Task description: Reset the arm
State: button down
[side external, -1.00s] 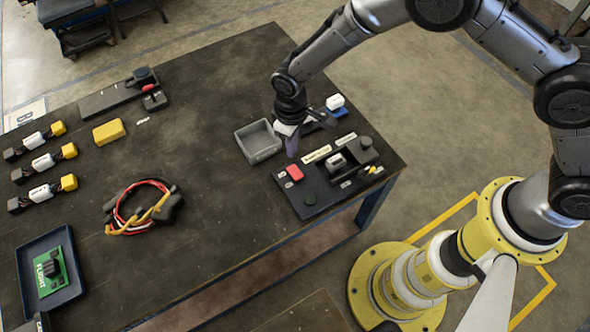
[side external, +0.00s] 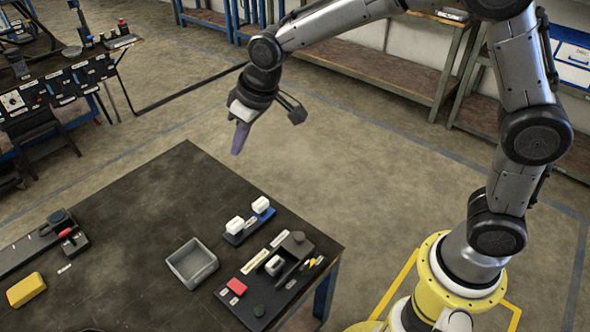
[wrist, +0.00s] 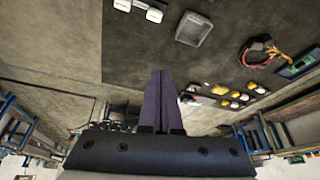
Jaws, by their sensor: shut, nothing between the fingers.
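My gripper (side external: 240,138) is raised well above the far edge of the dark table in the side view, with its purple-grey fingers pointing down. In the wrist view the two fingers (wrist: 160,85) lie together with nothing between them. My gripper touches nothing on the table.
The dark table (side external: 130,215) holds a grey open tray (side external: 192,263), a blue holder (side external: 250,222) with two white blocks, a black panel (side external: 270,285) with a red block, and a yellow block (side external: 26,290). A wire bundle (wrist: 262,52) shows in the wrist view. Another workbench (side external: 60,85) stands back left.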

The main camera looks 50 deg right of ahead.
jog(key=s+d+r+m+t, duration=0.2)
jog(key=s+d+r+t, duration=0.1)
jog(key=s+d+r, duration=1)
jog(key=s+f, duration=0.3)
jog(key=s, duration=0.5)
jog(key=s+d+f+m+g+h, duration=0.1)
jog(key=s+f, duration=0.3)
jog(key=s, duration=0.4)
jog(key=shift+d+g, duration=0.15)
jog(key=shift+g, duration=0.15)
